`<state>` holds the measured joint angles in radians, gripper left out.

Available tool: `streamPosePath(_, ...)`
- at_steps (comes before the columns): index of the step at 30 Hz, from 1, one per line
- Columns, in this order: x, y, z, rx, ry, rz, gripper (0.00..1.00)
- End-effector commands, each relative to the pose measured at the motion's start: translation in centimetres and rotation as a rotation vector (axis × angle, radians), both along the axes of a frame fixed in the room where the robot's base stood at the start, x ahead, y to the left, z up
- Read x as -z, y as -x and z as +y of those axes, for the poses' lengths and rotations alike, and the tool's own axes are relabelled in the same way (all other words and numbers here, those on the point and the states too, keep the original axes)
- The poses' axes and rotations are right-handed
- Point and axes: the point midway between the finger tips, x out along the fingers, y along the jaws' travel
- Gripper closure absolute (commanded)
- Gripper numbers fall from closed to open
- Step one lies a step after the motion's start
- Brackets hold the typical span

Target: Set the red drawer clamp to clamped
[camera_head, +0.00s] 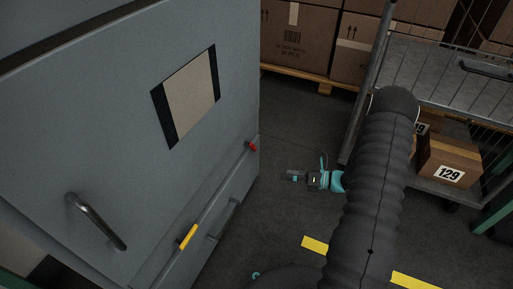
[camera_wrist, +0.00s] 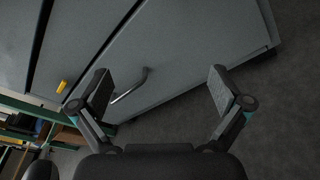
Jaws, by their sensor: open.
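The red clamp (camera_head: 252,146) is a small piece at the right end of the seam above the lower drawer of a grey cabinet (camera_head: 110,120), close to the cabinet's right edge. It is too small to tell its setting, and I cannot make it out in the wrist view. My gripper (camera_head: 290,176) is to the right of the cabinet and slightly lower than the red clamp in the picture, apart from it. In the wrist view my gripper (camera_wrist: 160,84) has its fingers spread wide and empty, with a drawer handle (camera_wrist: 132,86) showing between them.
A yellow clamp (camera_head: 188,237) sits farther left on the same seam; it also shows in the wrist view (camera_wrist: 62,86). A larger handle (camera_head: 96,222) sticks out of the cabinet. A wire cart (camera_head: 440,70) with boxes stands at the right. Dark floor (camera_head: 295,125) is clear between.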

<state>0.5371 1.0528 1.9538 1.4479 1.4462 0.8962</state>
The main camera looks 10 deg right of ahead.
Motion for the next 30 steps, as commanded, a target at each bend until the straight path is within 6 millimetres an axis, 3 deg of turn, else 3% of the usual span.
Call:
streamPosePath(3,-2.1,-3.0,-1.4,0.113,-0.109,0.049,0.0)
streamPosePath(5,-2.8,-3.8,-1.9,0.15,-0.164,0.08,0.0)
streamPosePath(14,-3.6,-4.3,-1.5,0.169,-0.262,0.182,0.0)
streamPosePath(30,-3.6,-9.2,6.1,0.166,-0.259,0.18,0.0)
